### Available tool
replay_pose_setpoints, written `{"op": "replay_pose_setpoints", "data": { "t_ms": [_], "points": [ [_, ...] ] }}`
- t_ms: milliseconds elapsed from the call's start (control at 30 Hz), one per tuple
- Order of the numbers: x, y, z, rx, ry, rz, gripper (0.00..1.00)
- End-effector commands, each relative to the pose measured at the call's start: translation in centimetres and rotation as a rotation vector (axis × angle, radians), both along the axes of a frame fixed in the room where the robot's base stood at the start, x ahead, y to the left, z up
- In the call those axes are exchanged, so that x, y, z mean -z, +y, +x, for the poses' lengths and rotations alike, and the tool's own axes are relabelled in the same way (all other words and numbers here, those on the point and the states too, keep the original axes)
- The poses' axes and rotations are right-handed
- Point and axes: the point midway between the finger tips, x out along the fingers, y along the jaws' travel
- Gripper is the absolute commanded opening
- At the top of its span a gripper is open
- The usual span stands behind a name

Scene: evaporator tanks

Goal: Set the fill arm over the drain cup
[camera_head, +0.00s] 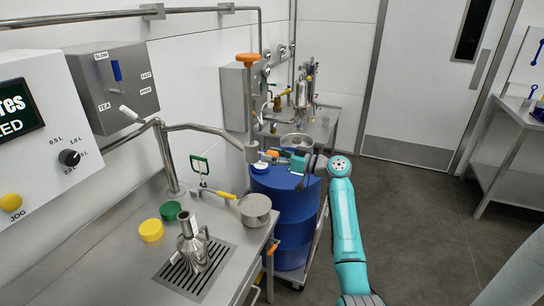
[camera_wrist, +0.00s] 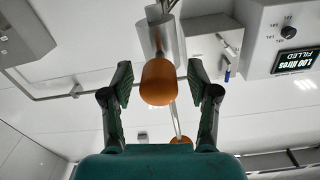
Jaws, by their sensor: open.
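The fill arm (camera_head: 205,130) is a bent steel pipe on a post, reaching right from the counter. Its end cylinder (camera_head: 252,151) appears above the blue drum in the head view. An orange knob on the cylinder lies between the fingers of my gripper (camera_head: 274,156). In the wrist view the orange knob (camera_wrist: 159,82) has a clear gap on both sides, and my gripper (camera_wrist: 160,85) is open. A round steel cup (camera_head: 256,210), apparently the drain cup, is at the counter's right edge, lower in the picture than the cylinder. A steel jug (camera_head: 192,244) stands on a grate.
The blue drum (camera_head: 290,205) stands beside the counter. A yellow-handled tool (camera_head: 218,193), a green lid (camera_head: 170,211) and a yellow lid (camera_head: 151,230) are on the counter (camera_head: 120,240). A control panel (camera_head: 55,130) is at left. Open floor lies to the right.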

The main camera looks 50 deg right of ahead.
Motion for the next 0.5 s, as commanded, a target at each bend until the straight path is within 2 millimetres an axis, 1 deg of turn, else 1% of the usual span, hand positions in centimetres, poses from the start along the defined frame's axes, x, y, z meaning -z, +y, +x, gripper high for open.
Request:
{"op": "replay_pose_setpoints", "data": {
  "t_ms": [167, 267, 500],
  "points": [
    [0.0, -0.5, -1.1, 0.002, -0.001, -0.001, 0.60],
    [0.0, -1.0, -2.7, 0.003, 0.000, 0.000, 0.60],
    [0.0, -2.6, -7.2, 0.003, 0.000, 0.001, 0.60]
  ]
}}
